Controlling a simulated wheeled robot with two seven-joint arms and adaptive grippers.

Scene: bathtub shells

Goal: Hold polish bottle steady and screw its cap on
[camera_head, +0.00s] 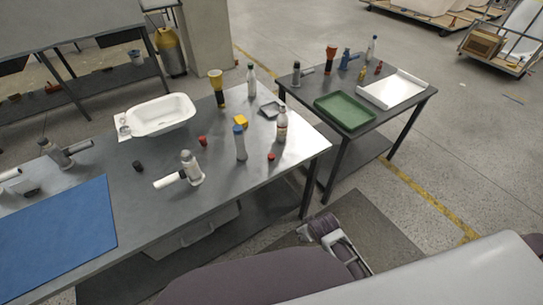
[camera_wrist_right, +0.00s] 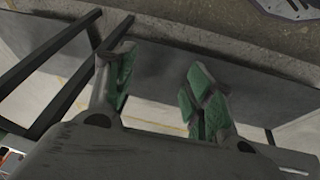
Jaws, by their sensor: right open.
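Several bottles stand upright on the near grey table; I cannot tell surely which is the polish bottle. A pale bottle with a brownish label (camera_head: 281,127) stands near the table's right end. A small red cap-like piece (camera_head: 271,156) lies just in front of it. Another red piece (camera_head: 202,141) lies further left. A blue-grey bottle (camera_head: 240,144) stands left of the pale one. My right gripper (camera_head: 338,245) is off the table, below its right end. In the right wrist view its green-padded fingers (camera_wrist_right: 156,80) are apart with nothing between them. My left gripper is not in view.
A white basin (camera_head: 160,115), a yellow block (camera_head: 241,121), a grey-and-white tool (camera_head: 191,168) and a blue mat (camera_head: 55,240) are on the near table. A second table holds a green tray (camera_head: 345,113) and a white tray (camera_head: 393,90).

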